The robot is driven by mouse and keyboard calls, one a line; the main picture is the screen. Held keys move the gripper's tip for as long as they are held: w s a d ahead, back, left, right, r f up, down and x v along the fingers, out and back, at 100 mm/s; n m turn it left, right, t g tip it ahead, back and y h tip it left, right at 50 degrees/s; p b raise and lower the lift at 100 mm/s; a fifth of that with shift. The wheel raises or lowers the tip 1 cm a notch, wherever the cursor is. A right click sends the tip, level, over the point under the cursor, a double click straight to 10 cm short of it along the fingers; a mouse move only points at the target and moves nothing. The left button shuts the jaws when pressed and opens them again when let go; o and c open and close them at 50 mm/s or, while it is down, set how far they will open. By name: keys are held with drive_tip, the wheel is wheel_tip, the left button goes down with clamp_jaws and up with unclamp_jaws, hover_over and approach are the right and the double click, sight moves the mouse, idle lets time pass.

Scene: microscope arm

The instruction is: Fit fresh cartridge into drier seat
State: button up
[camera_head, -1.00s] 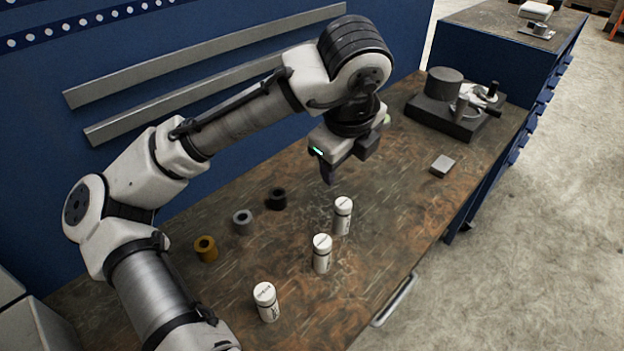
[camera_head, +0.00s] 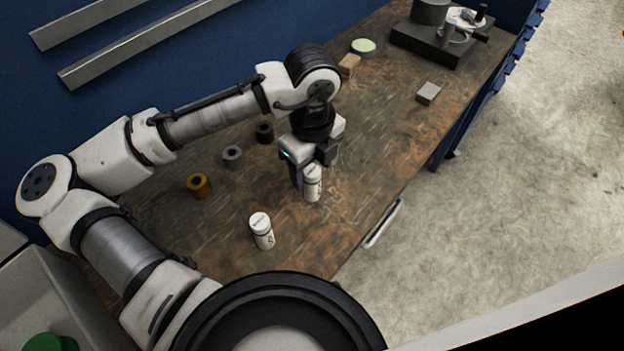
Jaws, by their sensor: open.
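A white cartridge with dark print (camera_head: 313,187) stands upright on the bench, close to my gripper. A second white cartridge (camera_head: 262,232) stands upright nearer the camera, to the left. The third one from the earlier view does not show; my gripper may be hiding it. My gripper (camera_head: 308,172) is open and points down, its fingers at the top of the first cartridge. I cannot tell whether they straddle it or touch it. A dark fixture (camera_head: 428,45) with a grey cylinder and a pale round part stands at the far right; which part is the drier seat is unclear.
Gold (camera_head: 198,186), grey (camera_head: 232,157) and black (camera_head: 264,132) rings stand to the left. A small grey block (camera_head: 429,93), a tan block (camera_head: 349,66) and a pale green disc (camera_head: 363,46) lie farther back. The bench (camera_head: 385,130) is clear right of my gripper.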

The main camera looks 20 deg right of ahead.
drive_tip(key=shift+w+f+p, duration=0.1)
drive_tip(key=shift+f+p, duration=0.4)
drive_tip(key=shift+f, duration=1.75)
drive_tip(key=c, duration=1.1)
